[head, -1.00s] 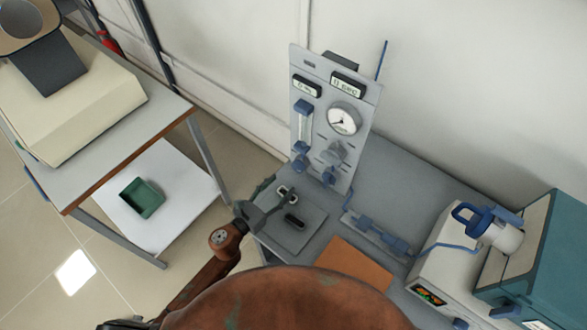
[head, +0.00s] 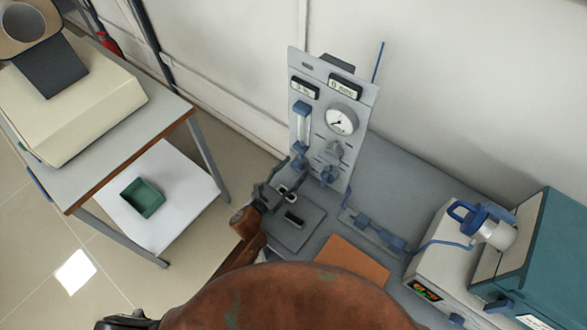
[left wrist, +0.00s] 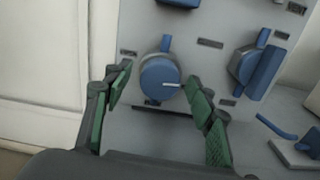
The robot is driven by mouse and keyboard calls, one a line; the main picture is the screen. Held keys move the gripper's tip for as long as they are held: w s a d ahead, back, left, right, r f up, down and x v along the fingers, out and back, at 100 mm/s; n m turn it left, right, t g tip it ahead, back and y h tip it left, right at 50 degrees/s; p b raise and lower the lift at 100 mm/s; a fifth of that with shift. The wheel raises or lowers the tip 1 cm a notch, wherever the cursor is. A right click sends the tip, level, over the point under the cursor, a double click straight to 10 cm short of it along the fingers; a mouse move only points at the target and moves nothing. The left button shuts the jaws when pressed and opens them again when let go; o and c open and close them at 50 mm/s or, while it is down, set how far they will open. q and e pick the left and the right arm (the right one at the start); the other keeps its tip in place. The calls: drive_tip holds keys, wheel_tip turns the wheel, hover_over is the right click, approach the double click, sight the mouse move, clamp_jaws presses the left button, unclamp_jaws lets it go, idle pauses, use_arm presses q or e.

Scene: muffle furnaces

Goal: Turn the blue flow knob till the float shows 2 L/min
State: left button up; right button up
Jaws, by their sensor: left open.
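The blue flow knob (left wrist: 160,80) is round with a white pointer line, low on the grey panel (head: 344,76). It also shows in the head view (head: 299,152), below the clear flow tube (head: 302,122). The float and its reading are too small to make out. My left gripper (head: 282,172) is in front of the panel's lower left. In the left wrist view its green-padded fingers (left wrist: 157,76) are open, one on each side of the knob, with the knob apparently unclamped. I cannot tell whether either finger touches it. My right gripper is not in view.
A second blue valve (left wrist: 250,66) sits to the knob's right. A round gauge (head: 341,121) and two small displays are above. A blue fitting (head: 372,230), an orange mat (head: 354,262) and a teal box (head: 545,255) stand along the bench to the right.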

use_arm(q)
drive_tip(key=shift+w, duration=0.1)
drive_tip(key=shift+c, duration=0.4)
drive_tip(key=c, duration=1)
drive_tip(key=shift+c, duration=0.2)
drive_tip(key=shift+n, duration=0.4)
drive_tip(key=n, duration=0.4)
drive_tip(key=shift+n+p, duration=0.3)
drive_tip(key=n+p, duration=0.1)
drive_tip(key=n, duration=0.4)
drive_tip(key=shift+n, duration=0.3)
drive_tip(key=o, duration=1.1)
